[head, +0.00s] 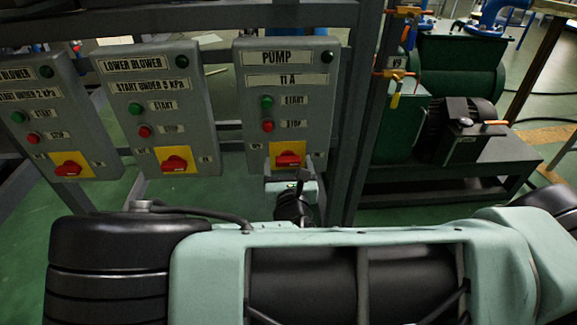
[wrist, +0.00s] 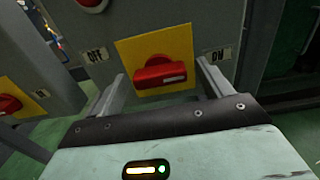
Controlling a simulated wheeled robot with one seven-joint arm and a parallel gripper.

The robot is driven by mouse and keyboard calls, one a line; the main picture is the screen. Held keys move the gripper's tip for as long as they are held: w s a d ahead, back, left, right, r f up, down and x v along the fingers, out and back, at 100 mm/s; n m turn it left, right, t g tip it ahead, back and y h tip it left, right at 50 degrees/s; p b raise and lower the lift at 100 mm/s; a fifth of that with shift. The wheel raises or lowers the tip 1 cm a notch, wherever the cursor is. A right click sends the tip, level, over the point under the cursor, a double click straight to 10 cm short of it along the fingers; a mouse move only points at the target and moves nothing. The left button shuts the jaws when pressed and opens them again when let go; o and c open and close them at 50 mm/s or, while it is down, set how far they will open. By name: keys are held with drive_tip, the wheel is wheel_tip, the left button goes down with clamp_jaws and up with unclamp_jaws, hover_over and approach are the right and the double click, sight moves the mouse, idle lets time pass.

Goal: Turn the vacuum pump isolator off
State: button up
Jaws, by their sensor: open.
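The pump isolator is a red rotary handle (head: 288,159) on a yellow plate (head: 279,148), low on the grey PUMP box (head: 287,86) in the head view. In the wrist view the red handle (wrist: 160,75) lies roughly level, with its white mark toward the right, on the ON label (wrist: 217,55) side. The OFF label (wrist: 96,56) is on the left. My gripper (wrist: 158,85) is open, with one finger on each side of the handle. I cannot tell whether either finger touches it. In the head view my arm hides most of the gripper below the box.
The LOWER BLOWER box (head: 160,105) with a similar red handle stands to the left, and another blower box (head: 52,120) beyond it. A metal frame post (head: 350,130) rises just right of the PUMP box. Green machinery (head: 455,85) stands farther right.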

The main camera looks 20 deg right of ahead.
drive_tip(key=c, duration=1)
